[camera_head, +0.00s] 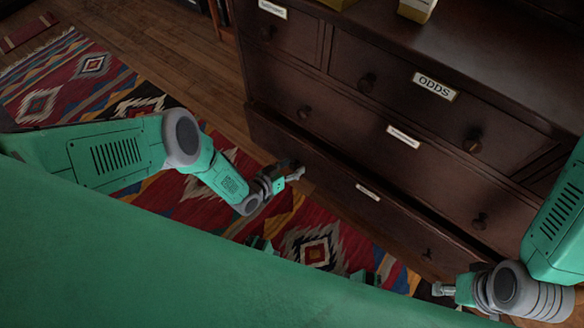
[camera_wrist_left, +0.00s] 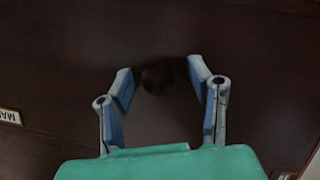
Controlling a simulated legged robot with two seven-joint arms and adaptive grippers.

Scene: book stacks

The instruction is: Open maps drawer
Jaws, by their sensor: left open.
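The bottom drawer of a dark wooden chest carries a small white label (camera_head: 367,192), too small to read in the head view. In the left wrist view, a label (camera_wrist_left: 10,116) at the left edge begins with "MA". My left gripper (camera_head: 291,176) is at the left part of the bottom drawer front. In the left wrist view its open fingers (camera_wrist_left: 161,72) stand either side of a dark round knob (camera_wrist_left: 158,80), with gaps on both sides. The bottom drawer's other knob (camera_head: 427,254) is in plain view. My right gripper (camera_head: 444,289) is low at the right; its opening is unclear.
Above are a middle drawer with a label (camera_head: 403,136) and a top drawer marked "ODDS" (camera_head: 436,87). A yellowish object (camera_head: 417,9) stands on the chest top.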

